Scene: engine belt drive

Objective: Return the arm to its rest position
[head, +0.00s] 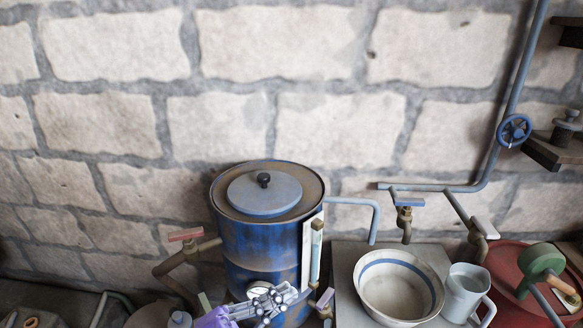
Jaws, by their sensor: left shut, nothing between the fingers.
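My left gripper (272,301) is at the bottom edge, left of the picture's middle. It shows as grey jointed fingers with a purple part behind them. It is in front of the lower part of a blue drum (262,240) and hides some of it. The fingers are shut with nothing between them. Whether they touch the drum I cannot tell. The rest of the left arm is below the frame. My right gripper is not in view.
A striped bowl (398,290) and a grey mug (463,292) stand right of the drum. A tap with a red handle (186,234) juts out at left. Pipes and a blue valve wheel (514,131) run along the brick wall. Space above the drum is clear.

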